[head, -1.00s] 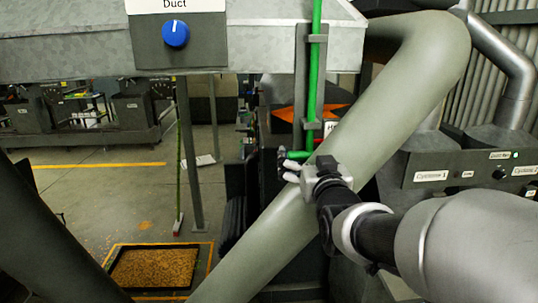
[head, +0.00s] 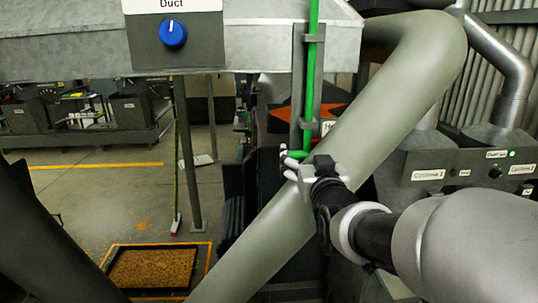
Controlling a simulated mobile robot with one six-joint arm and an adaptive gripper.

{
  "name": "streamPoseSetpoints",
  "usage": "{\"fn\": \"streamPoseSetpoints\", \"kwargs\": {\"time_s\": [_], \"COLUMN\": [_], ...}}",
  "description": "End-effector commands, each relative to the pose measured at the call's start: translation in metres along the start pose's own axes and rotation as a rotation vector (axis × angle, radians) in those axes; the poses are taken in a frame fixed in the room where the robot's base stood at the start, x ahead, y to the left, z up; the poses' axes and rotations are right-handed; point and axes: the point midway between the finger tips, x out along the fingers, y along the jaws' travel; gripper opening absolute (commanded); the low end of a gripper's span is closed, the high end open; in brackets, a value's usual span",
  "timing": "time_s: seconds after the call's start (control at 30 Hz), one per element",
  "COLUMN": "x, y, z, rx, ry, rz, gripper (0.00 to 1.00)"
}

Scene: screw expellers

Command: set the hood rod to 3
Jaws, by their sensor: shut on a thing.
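The green hood rod (head: 310,80) runs upright in a grey bracket (head: 297,75) below the galvanized hood, and its lower end bends left into a short green handle (head: 293,153). My gripper (head: 286,158) is at that handle and shut on it, in front of the large grey-green pipe. The fingers partly hide the handle's end. A label beside the rod is mostly hidden by the pipe, and I cannot read any number marks on the bracket.
A thick slanting pipe (head: 375,110) passes close to my gripper. A blue Duct knob (head: 173,33) is on a dark panel at upper left. A cyclone panel (head: 460,175) stands at right. A tray of brown material (head: 152,269) lies on the floor.

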Motion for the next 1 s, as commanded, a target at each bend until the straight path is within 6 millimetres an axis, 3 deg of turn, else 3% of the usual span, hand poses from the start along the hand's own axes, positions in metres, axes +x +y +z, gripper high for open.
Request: {"fn": "streamPoseSetpoints", "kwargs": {"time_s": [0.27,1.0], "x": [0.0,0.0], "y": [0.0,0.0], "z": [0.013,0.115], "rx": [0.001,0.001], "ry": [0.001,0.0], "rz": [0.0,0.0], "gripper": [0.4,0.4]}}
